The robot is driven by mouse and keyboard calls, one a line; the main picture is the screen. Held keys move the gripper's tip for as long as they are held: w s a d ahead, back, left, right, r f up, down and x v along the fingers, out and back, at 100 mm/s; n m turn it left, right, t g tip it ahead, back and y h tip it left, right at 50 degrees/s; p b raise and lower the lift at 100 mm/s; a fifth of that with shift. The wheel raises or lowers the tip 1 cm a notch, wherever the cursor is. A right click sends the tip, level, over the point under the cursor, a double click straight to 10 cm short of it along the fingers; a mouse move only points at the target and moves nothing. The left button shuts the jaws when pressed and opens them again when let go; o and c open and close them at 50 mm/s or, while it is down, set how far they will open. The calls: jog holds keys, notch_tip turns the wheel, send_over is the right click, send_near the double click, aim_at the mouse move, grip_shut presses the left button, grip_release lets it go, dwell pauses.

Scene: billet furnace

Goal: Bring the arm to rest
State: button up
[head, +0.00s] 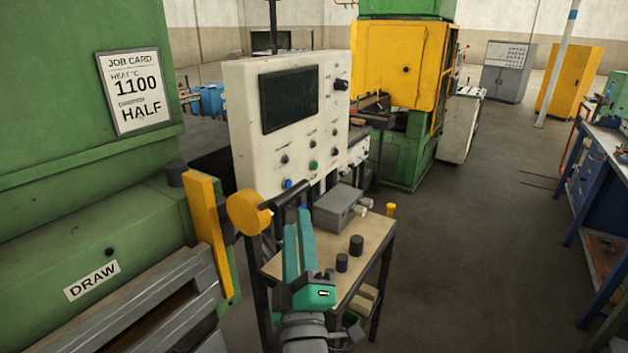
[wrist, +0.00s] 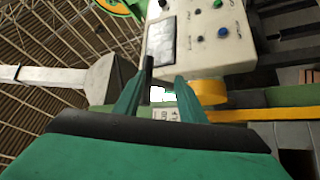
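My gripper (head: 296,228) is in the lower middle of the head view, its teal fingers pointing up and away beside the control panel. In the wrist view my gripper (wrist: 160,82) has its two teal fingers apart, with a gap showing between the tips. No held object is visible in the gap. A black handle (head: 287,194) on a yellow round hub (head: 249,213) lies just beyond the fingertips. In the wrist view a dark bar (wrist: 148,70) shows by the left fingertip and the yellow hub (wrist: 207,92) right of the fingers. Whether the fingers touch the handle is unclear.
The white control panel (head: 255,155) stands behind the handle. A small table (head: 330,275) carries a grey box (head: 341,207) and dark cylinders (head: 356,244). The green furnace (head: 60,200), with a yellow bar (head: 207,225), is left. Open floor (head: 470,260) lies right, before a blue bench (head: 596,185).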

jog(key=s+d+f+m+g+h, duration=0.15)
jog(key=s+f+m, duration=0.35)
jog(key=f, duration=0.8)
jog(key=s+d+f+m+g+h, duration=0.1)
jog(key=s+d+f+m+g, duration=0.15)
jog(key=s+f, duration=0.8)
jog(key=s+d+f+m+g, duration=0.1)
jog(key=s+f+m, duration=0.2)
jog(key=s+f, duration=0.4)
jog(key=s+d+f+m+g+h, duration=0.1)
jog(key=s+f+m, duration=0.3)
jog(key=s+f, duration=0.4)
jog(key=s, duration=0.7)
jog(key=shift+d+g, duration=0.3)
